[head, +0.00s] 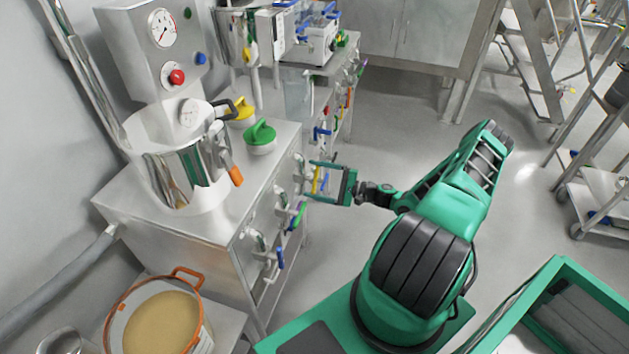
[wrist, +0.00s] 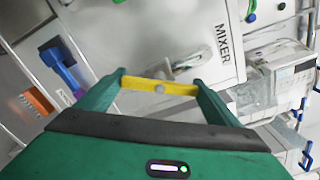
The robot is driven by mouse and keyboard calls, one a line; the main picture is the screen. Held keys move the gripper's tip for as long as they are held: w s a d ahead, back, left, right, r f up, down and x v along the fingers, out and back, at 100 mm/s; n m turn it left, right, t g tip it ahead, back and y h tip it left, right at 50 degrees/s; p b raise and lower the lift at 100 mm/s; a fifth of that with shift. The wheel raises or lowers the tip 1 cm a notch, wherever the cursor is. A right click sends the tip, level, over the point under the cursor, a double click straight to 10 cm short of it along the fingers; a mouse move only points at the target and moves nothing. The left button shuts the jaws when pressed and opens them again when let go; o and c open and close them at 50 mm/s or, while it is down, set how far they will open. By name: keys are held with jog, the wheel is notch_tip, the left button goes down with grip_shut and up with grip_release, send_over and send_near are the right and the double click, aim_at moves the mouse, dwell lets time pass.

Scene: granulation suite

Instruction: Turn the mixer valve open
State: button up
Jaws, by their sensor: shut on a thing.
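The mixer valve has a yellow lever handle (wrist: 160,87), seen in the wrist view close to a panel printed MIXER (wrist: 222,43). In the head view the yellow handle (head: 316,180) stands at the front face of the steel cabinet. My gripper (head: 326,181) reaches it from the right. In the wrist view my gripper (wrist: 158,84) is shut on the yellow handle, which spans between its two green fingers. A grey metal valve part (wrist: 190,62) shows just behind the handle. The valve's pipe connection is mostly hidden.
Other valves with blue (head: 280,257) and green (head: 299,215) handles sit nearby on the cabinet front. A steel vessel (head: 180,160) with a gauge stands on the cabinet top. A blue handle (wrist: 62,65) is left in the wrist view.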

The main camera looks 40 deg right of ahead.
jog(key=n, duration=0.6)
jog(key=shift+w+d, duration=0.1)
jog(key=shift+d, duration=0.05)
dwell(0.6)
jog(key=o, duration=0.9)
jog(key=v, duration=1)
jog(key=shift+s+d+f, duration=0.1)
jog(key=shift+s+d, duration=0.1)
jog(key=shift+s, duration=0.15)
jog(key=shift+a+n, duration=0.1)
jog(key=shift+n, duration=0.2)
